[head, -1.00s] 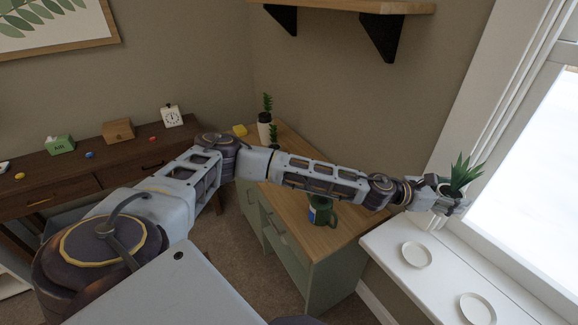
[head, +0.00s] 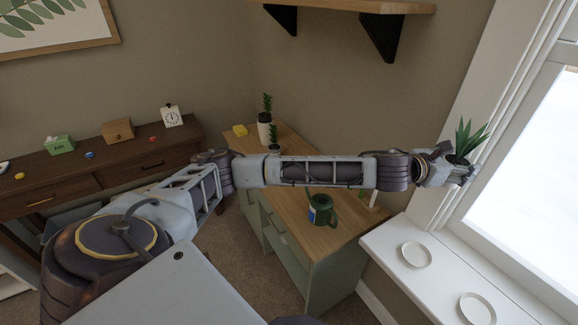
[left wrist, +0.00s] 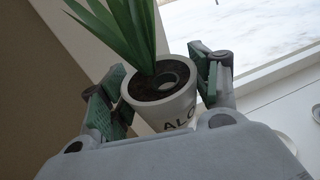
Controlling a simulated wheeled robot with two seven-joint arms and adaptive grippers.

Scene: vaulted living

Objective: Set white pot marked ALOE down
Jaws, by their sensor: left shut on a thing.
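The white pot marked ALOE (left wrist: 165,102) holds dark soil and a spiky green plant (left wrist: 120,30). My left gripper (left wrist: 160,85) is shut on it, one finger on each side, in the left wrist view. In the head view the left gripper (head: 458,170) holds the pot at the right, near the window frame and above the far end of the white sill (head: 395,270). The plant's leaves (head: 468,138) rise above the gripper, and most of the pot is hidden by it. My right gripper is not seen.
Two pale round saucers (head: 415,255) (head: 477,308) lie empty on the sill. A dark sideboard (head: 90,165) stands at the left.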

